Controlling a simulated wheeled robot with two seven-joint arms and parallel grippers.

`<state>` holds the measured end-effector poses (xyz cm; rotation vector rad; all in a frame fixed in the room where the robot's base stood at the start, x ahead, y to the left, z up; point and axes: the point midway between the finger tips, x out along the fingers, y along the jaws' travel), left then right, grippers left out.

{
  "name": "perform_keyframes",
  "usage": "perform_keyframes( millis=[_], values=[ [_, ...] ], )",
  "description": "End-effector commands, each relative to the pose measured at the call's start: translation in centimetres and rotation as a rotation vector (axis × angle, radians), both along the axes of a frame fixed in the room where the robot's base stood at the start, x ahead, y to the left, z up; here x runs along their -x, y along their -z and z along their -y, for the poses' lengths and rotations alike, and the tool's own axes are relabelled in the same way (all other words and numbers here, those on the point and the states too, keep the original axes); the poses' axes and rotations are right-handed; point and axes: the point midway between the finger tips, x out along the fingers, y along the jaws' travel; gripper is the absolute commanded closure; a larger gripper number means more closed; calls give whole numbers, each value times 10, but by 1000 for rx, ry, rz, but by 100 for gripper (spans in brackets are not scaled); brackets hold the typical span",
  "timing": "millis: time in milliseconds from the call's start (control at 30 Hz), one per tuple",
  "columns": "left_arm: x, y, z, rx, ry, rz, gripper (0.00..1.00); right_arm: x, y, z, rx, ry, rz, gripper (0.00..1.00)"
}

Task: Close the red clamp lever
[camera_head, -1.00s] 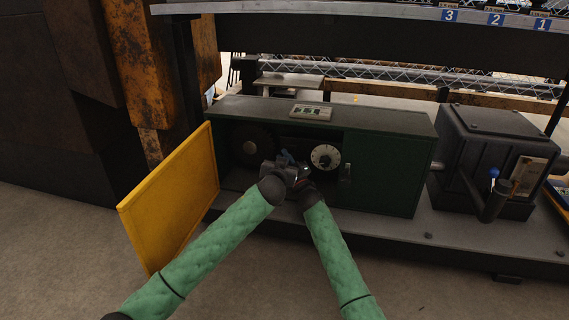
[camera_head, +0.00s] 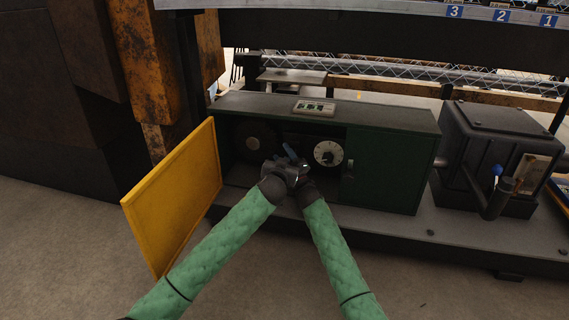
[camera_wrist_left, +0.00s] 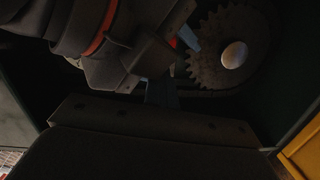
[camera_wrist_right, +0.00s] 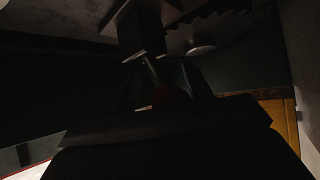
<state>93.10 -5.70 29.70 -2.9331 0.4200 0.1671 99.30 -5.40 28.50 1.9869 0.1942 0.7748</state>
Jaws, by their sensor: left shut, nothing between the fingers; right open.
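Both grippers are close together inside the open left bay of the green machine cabinet (camera_head: 392,172). My right gripper (camera_head: 298,172) is open; the left wrist view shows its dark body, with an orange-red ring, at upper left. My left gripper (camera_head: 284,166) is shut and empty beside it. A small red patch (camera_wrist_left: 173,42), perhaps the clamp lever, shows near the right gripper in the left wrist view. A dim reddish piece (camera_wrist_right: 170,95) shows between the right fingers in the right wrist view; contact cannot be told. The lever is hidden in the head view.
A toothed gear (camera_wrist_left: 230,55) sits close to the grippers. A white dial (camera_head: 328,153) is right of them in the bay. The yellow door (camera_head: 175,197) stands open at left. A dark machine block (camera_head: 490,150) stands right of the cabinet.

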Motion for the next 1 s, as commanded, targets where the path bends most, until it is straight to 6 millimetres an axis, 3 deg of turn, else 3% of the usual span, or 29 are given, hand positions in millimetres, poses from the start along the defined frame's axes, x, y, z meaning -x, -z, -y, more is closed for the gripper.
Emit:
perform_keyframes(
  millis=[33, 1000],
  values=[
    [1, 4, 1, -2, 0, -6, 100, -2, -8, 2, -3, 2, 8, 53],
    [1, 2, 0, -1, 0, -3, 100, -4, -8, 9, -2, 10, 6, 53]
  ],
)
